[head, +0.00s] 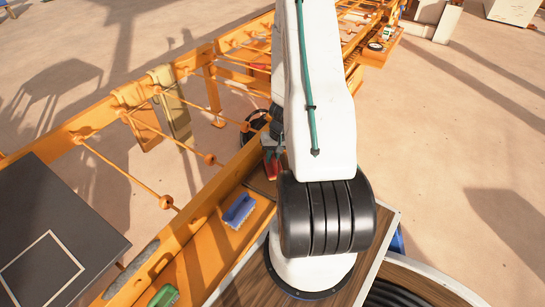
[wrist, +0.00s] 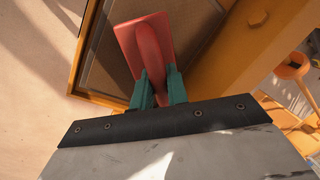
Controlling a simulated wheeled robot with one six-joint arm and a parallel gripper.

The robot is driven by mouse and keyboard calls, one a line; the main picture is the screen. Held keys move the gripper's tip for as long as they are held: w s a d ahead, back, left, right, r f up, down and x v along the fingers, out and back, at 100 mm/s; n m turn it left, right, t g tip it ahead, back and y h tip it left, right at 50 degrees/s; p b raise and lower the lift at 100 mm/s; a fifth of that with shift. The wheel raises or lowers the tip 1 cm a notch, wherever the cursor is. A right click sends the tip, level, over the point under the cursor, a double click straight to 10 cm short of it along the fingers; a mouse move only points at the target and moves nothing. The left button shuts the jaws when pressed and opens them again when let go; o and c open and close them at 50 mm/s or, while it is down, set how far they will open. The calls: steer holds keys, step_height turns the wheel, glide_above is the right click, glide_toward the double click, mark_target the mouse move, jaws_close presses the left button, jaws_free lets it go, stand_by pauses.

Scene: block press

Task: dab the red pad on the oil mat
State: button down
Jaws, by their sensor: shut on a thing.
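My gripper (wrist: 158,92) is shut on the red pad (wrist: 146,42), with its green fingers on either side of the pad's near end. The red pad also shows in the head view (head: 270,168), just left of my white arm, and my arm partly hides it. A dark brown flat panel in a raised frame, which looks like the oil mat (wrist: 110,62), lies under and beside the pad in the wrist view. A small brown part of it shows in the head view (head: 262,187). I cannot tell whether the pad touches it.
A blue brush (head: 239,210) lies on the orange beam, nearer than the pad. A green object (head: 164,295) and a grey, rough bar (head: 145,256) lie further down the beam. Orange rails with rods run along the left. A dark board (head: 50,235) stands at the lower left.

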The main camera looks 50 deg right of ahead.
stand_by(0.4)
steer(key=shift+r, duration=3.5)
steer(key=shift+a, duration=0.1)
